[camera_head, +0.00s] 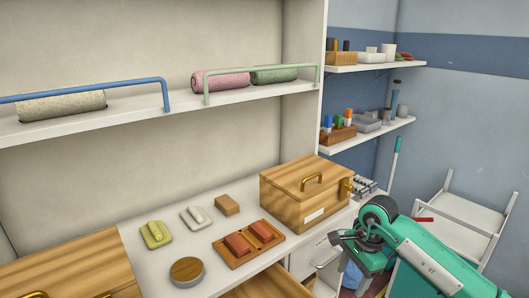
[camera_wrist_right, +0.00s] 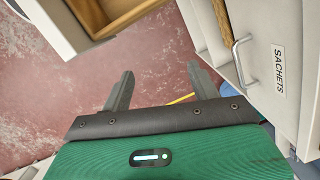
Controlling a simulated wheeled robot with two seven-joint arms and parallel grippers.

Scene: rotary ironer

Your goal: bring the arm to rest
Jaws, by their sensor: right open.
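My right arm, green with dark grey joints, comes in from the lower right in the head view. Its gripper (camera_head: 350,246) is beside the right end of the counter, in front of the drawer fronts. In the right wrist view the two grey fingers of the right gripper (camera_wrist_right: 160,82) stand wide apart with only reddish floor between them. The gripper is open and empty. My left gripper is in neither view.
The white counter (camera_head: 205,213) holds a wooden box (camera_head: 290,195), a tray with red blocks (camera_head: 247,243), and several small items. An open drawer (camera_wrist_right: 100,14) and a drawer labelled SACHETS (camera_wrist_right: 278,70) flank the gripper. A white cart (camera_head: 465,210) stands right.

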